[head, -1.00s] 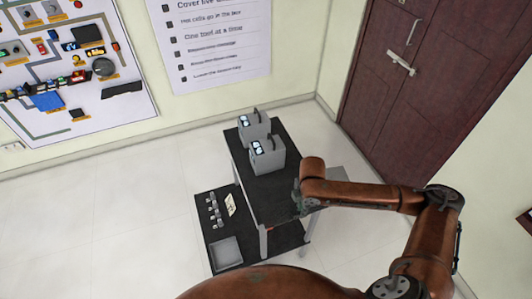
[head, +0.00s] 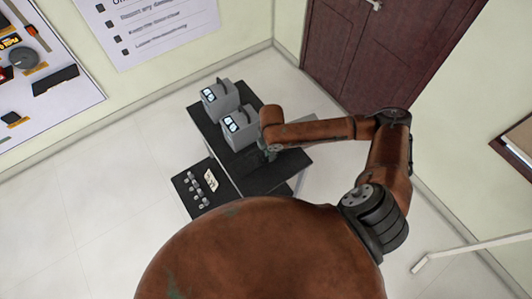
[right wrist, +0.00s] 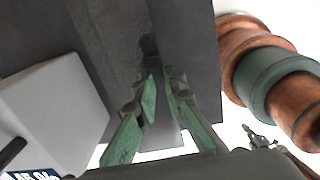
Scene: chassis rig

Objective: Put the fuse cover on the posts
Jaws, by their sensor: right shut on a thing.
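My right gripper (head: 268,152) hangs low over the near right part of the dark table top (head: 222,165), just right of the nearer grey box. In the right wrist view its green-padded fingers (right wrist: 158,78) are close together, shut on a small black piece (right wrist: 148,48) at their tips. I take this for the fuse cover, but its outline is lost against the dark surface behind it. I cannot make out the posts. My left gripper is not in view.
Two grey boxes with black handles, the farther (head: 217,100) and the nearer (head: 241,127), stand on the table; the nearer also shows in the right wrist view (right wrist: 60,105). A low dark mat (head: 182,205) holds several small grey parts and a cream card (head: 211,180). Floor is clear at left.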

